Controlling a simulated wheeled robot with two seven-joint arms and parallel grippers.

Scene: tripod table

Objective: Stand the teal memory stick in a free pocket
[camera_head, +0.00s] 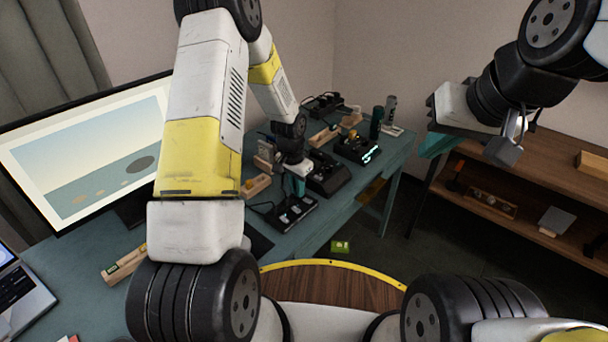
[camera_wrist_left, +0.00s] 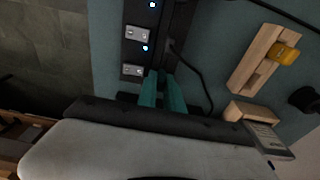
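My left gripper (camera_head: 293,187) points down at a black unit (camera_head: 287,216) with silver-faced sockets on the teal table. In the left wrist view, its two teal fingers (camera_wrist_left: 162,90) reach over the end of that black unit (camera_wrist_left: 137,50), which has blue lights. A narrow dark gap shows between the fingers; I cannot tell whether anything is in it. I cannot make out the teal memory stick apart from the teal fingers. A wooden holder (camera_wrist_left: 250,62) bears a yellow piece (camera_wrist_left: 287,53). My right gripper (camera_head: 438,145) hangs off the table to the right, its opening unclear.
Other wooden blocks (camera_head: 256,186) stand along the table (camera_head: 335,200). More black units (camera_head: 358,148) and dark cylinders (camera_head: 376,122) are farther back. A monitor (camera_head: 85,150) and laptop (camera_head: 22,285) are at left. A wooden shelf (camera_head: 540,160) stands at right. Cables run behind the black unit.

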